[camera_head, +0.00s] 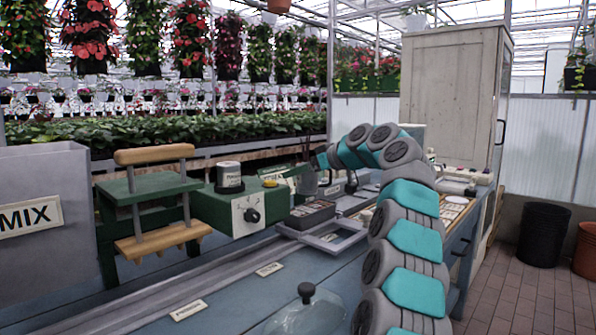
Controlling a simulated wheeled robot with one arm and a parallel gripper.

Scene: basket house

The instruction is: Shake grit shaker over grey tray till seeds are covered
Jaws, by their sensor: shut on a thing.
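My gripper (311,163) is at the end of my teal and grey arm, which curves up and over to the left. It is small and partly hidden in this view. It is shut on a small grey shaker (307,183), held above the bench. The shaker's holes and exact tilt are too small to make out. Below it sits a grey tray (308,224) with a dark filling, on the bench rails. I cannot tell whether seeds in it show or are covered.
A wooden-handled press (155,200) and a grey MIX bin (45,225) are further left. An empty grey frame (352,241) and a clear dome (306,315) are nearer.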

